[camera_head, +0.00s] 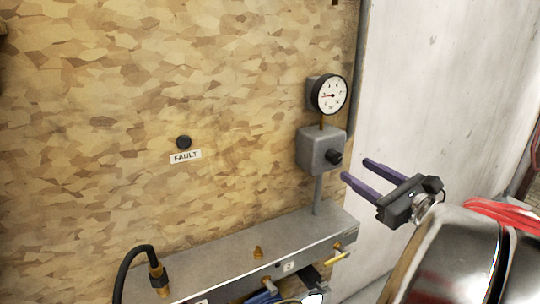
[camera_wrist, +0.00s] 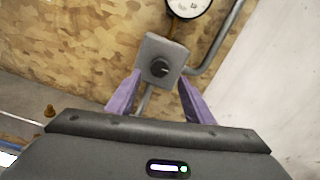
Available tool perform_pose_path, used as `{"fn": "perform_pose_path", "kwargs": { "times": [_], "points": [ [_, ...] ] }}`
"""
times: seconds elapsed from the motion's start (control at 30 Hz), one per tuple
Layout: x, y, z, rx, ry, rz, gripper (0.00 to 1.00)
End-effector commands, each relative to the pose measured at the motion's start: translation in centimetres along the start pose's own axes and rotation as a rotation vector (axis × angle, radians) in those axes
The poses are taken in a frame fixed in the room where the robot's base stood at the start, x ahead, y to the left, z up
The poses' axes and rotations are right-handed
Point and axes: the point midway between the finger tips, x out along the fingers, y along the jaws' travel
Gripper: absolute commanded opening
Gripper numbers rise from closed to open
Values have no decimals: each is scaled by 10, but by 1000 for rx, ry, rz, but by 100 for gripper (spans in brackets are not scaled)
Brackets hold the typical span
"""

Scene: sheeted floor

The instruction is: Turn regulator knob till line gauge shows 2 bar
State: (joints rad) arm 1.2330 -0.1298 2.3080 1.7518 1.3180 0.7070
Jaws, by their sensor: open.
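The regulator is a grey box (camera_head: 316,150) on the wooden wall with a black knob (camera_head: 334,157) on its front. In the wrist view the knob (camera_wrist: 159,67) lies beyond my fingertips, roughly between them. The line gauge (camera_head: 329,95) is a round white dial above the box, with a red needle pointing left; its numbers are too small to read. In the wrist view the gauge (camera_wrist: 187,5) is cut off at the top. My gripper (camera_head: 356,170) is open and empty, its two purple fingers pointing at the regulator from the right, apart from the knob.
A grey metal ledge (camera_head: 225,262) with brass fittings and a black hose (camera_head: 130,262) runs below the regulator. A grey pipe (camera_head: 359,60) runs down beside the gauge. A black button with a FAULT label (camera_head: 186,157) is on the wall at left. A white wall (camera_head: 440,90) stands at right.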

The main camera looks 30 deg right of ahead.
Motion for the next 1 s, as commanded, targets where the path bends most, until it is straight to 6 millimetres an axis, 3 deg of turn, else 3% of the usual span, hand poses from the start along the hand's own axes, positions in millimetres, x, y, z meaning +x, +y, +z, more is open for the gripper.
{"fn": "perform_pose_path", "kwargs": {
  "times": [0.6,1.0],
  "points": [
    [67,1,0,1,0,2,48],
    [72,0,0,0,0,0,47]
  ]
}}
